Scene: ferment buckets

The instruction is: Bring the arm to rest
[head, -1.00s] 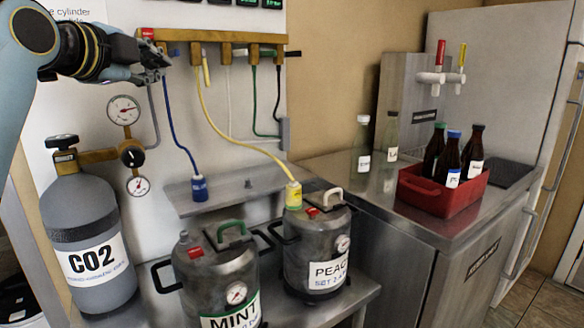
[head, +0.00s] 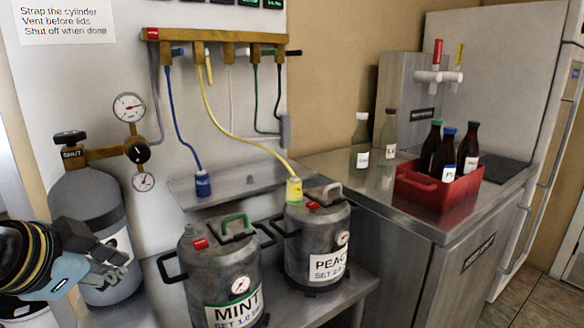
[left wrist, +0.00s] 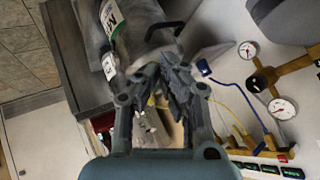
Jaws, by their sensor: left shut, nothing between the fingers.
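My left gripper (head: 118,268) is low at the left of the head view, in front of the grey CO2 cylinder (head: 88,205), partly covering its label. It is shut and empty. In the left wrist view its fingers (left wrist: 163,78) meet at the tips, with nothing between them. I cannot tell whether it touches the cylinder. My right gripper is not in view.
The MINT keg (head: 218,270) and PEACH keg (head: 318,245) stand on a metal bench to the right. A yellow hose (head: 225,130) runs to the PEACH keg. A red crate (head: 437,190) of bottles sits on the counter.

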